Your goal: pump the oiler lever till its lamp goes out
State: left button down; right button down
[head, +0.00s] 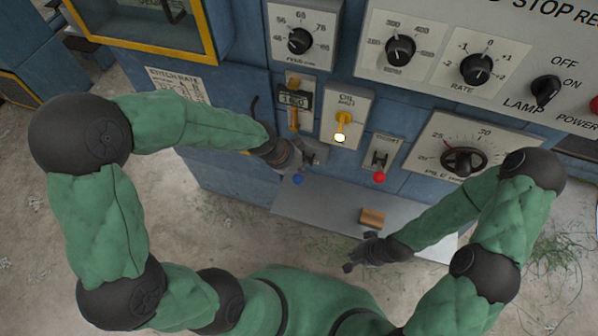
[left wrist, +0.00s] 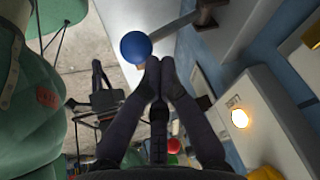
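The oil panel (head: 347,108) is a pale plate on the blue cabinet, with a yellow piece (head: 343,119) and a lit lamp (head: 340,138) below it. The lamp also glows in the left wrist view (left wrist: 240,118). A lever's blue ball knob (head: 298,180) hangs below my left gripper; the knob (left wrist: 135,46) sits on a grey rod running to a dark bracket. My left gripper (left wrist: 158,66) has its fingertips together, just beside the knob with nothing seen between them; contact is unclear. My right gripper (head: 357,254) is open and empty, low by the shelf.
A red-knobbed switch (head: 379,177) is right of the oil panel. A grey shelf (head: 320,205) bears a small wooden block (head: 372,218). Dials (head: 463,160) and knobs fill the cabinet above and right.

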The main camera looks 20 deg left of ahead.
aim_at(295, 183)
pick_arm(q)
jog(key=shift+s+f+b, duration=0.4)
jog(key=shift+f+b, duration=0.25)
jog(key=shift+f, duration=0.2)
jog(key=shift+s+f+b, duration=0.45)
jog(key=shift+f+b, duration=0.25)
jog(key=shift+f, duration=0.15)
jog(key=shift+s+f+b, duration=0.4)
jog(key=shift+f+b, duration=0.25)
jog(key=shift+f, duration=0.2)
dwell(2.9)
jog(key=shift+r, duration=0.15)
dwell(0.4)
jog(key=shift+w+r+p, duration=0.55)
jog(key=shift+r+p, duration=0.2)
jog(key=shift+r, duration=0.35)
jog(key=shift+w+r+p, duration=0.55)
jog(key=shift+r+p, duration=0.25)
jog(key=shift+r, duration=0.3)
jog(key=shift+w+r+p, duration=0.55)
jog(key=shift+r+p, duration=0.2)
jog(key=shift+r, duration=0.35)
